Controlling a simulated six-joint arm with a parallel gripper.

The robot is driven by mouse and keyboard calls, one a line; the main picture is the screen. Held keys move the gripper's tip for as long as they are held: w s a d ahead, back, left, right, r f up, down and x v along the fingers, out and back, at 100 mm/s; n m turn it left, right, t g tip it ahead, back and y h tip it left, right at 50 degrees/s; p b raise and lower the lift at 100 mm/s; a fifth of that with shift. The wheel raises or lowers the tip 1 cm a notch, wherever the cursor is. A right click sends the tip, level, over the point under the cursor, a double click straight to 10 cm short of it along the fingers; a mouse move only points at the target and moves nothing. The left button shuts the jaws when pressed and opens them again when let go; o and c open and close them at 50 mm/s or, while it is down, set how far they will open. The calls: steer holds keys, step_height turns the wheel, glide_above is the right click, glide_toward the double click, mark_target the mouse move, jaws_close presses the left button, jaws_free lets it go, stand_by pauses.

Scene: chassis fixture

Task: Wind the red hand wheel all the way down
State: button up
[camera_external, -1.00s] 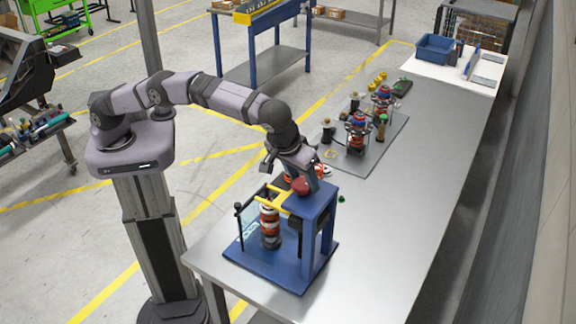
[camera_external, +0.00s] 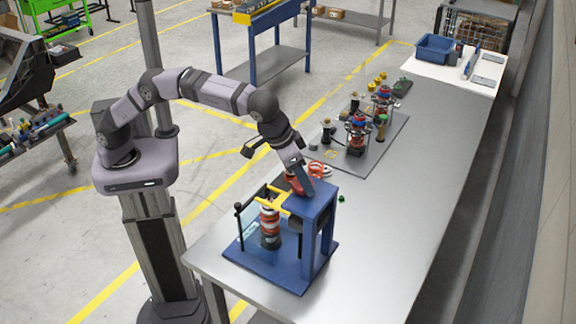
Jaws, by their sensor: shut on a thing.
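The red hand wheel (camera_external: 293,183) sits on top of the blue press fixture (camera_external: 316,205) near the front of the bench. My gripper (camera_external: 299,180) is at the wheel from above and is shut on it, partly covering it. Its fingers are too small to see clearly. Below the wheel, yellow arms (camera_external: 272,200) reach out over an upright stack with a red and white coil (camera_external: 269,222), which stands on the fixture's blue base.
A clear guard and a black post (camera_external: 239,218) stand on the fixture's left side. Behind it, a dark mat (camera_external: 378,150) holds two coil assemblies and small parts. A red ring-like coil (camera_external: 315,168) lies just behind the fixture. The bench's right side is clear.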

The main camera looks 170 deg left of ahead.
steer(key=m+t, duration=0.1)
steer(key=m, duration=0.3)
steer(key=shift+s+m+t+b, duration=0.1)
steer(key=shift+m+t+b, duration=0.2)
steer(key=shift+m+t, duration=0.1)
steer(key=shift+m+t+h+p, duration=0.35)
steer(key=shift+m+t+p, duration=0.2)
steer(key=shift+m, duration=0.85)
steer(key=shift+m+t+h+p, duration=0.35)
steer(key=shift+m+t+p, duration=0.15)
steer(key=shift+m, duration=1.2)
steer(key=shift+m+p, duration=0.3)
steer(key=shift+p, duration=0.1)
